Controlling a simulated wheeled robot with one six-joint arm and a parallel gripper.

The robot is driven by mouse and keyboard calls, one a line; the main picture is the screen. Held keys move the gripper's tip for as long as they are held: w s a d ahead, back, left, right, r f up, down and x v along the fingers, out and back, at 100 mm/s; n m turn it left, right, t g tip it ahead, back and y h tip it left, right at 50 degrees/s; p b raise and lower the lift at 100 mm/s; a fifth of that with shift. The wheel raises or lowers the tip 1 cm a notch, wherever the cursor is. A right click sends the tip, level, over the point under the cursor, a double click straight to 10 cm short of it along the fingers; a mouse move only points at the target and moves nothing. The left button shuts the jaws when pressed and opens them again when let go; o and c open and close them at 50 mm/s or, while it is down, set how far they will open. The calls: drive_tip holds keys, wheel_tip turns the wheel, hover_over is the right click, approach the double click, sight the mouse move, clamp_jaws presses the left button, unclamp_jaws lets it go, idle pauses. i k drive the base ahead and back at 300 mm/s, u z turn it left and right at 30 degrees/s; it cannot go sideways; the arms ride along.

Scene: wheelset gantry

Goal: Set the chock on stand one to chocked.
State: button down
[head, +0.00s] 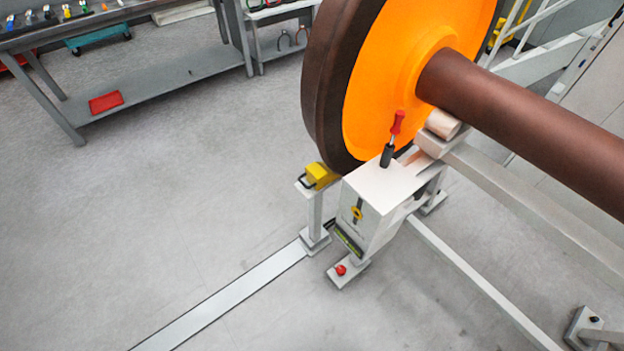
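A yellow block with a dark handle, which looks like the chock (320,175), sits on top of a short grey post, close against the lower edge of the large wheel (385,85). I cannot tell whether it touches the wheel. Beside it is a white stand box (385,190) with a red-handled lever (396,125) standing up, slightly tilted, on its top. My gripper is not in view.
A brown axle (525,125) runs right from the wheel over grey frame rails (540,210). A red ball (341,270) sits on the stand's foot. A flat strip (225,300) crosses the floor. A workbench (150,80) stands at back left. The floor at left is clear.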

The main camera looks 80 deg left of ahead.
sight(317, 174)
drive_tip(key=u, duration=3.45)
drive_tip(key=i, duration=0.85)
drive_tip(key=u, duration=0.1)
